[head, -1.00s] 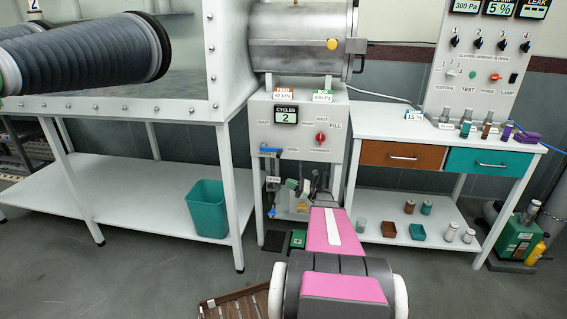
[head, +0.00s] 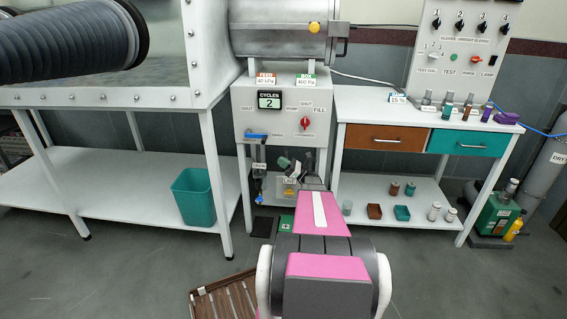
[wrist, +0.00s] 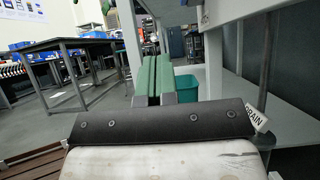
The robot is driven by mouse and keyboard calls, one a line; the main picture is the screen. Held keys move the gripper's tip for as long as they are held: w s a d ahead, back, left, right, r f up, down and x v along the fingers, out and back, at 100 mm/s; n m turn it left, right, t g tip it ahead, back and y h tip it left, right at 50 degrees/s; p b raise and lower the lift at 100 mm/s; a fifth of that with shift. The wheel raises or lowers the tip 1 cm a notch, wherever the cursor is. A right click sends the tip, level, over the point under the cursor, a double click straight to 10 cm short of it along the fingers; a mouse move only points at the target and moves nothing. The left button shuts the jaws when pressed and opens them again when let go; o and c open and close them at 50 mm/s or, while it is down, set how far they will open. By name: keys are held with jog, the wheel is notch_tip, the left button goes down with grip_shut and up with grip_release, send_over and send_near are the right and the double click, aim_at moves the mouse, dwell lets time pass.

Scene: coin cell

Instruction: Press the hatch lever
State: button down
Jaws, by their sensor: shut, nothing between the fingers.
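I cannot tell for sure which part is the hatch lever. A short lever with a yellow knob (head: 314,27) sits at the front right of the steel chamber, in the head view. A blue handle (head: 257,136) sticks out on the left of the white cabinet (head: 285,105) below it. My gripper (head: 287,164) is low in front of the cabinet's open lower part, well below both, and is small and partly hidden by my arm there. In the wrist view its green fingers (wrist: 152,78) are together and empty. A white DRAIN tag (wrist: 256,117) is close by on the right.
A clear box with a yellow label (head: 290,191) is under the cabinet. A teal bin (head: 194,196) stands on the left bench shelf (head: 120,205). A bench (head: 350,108) with two drawers is at right. A brown slatted platform (head: 222,300) lies on the floor.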

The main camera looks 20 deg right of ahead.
jog(key=w+a+r, duration=0.3)
jog(key=a+r, duration=0.2)
jog(key=r, duration=0.2)
jog(key=shift+w+a+r, duration=0.15)
jog(key=shift+a+r, duration=0.05)
jog(key=shift+r, duration=0.1)
jog(key=shift+r+g, duration=0.1)
jog(key=shift+g, duration=0.2)
jog(key=shift+d+r+h, duration=0.1)
jog(key=shift+r+h, duration=0.15)
jog(key=shift+h, duration=0.05)
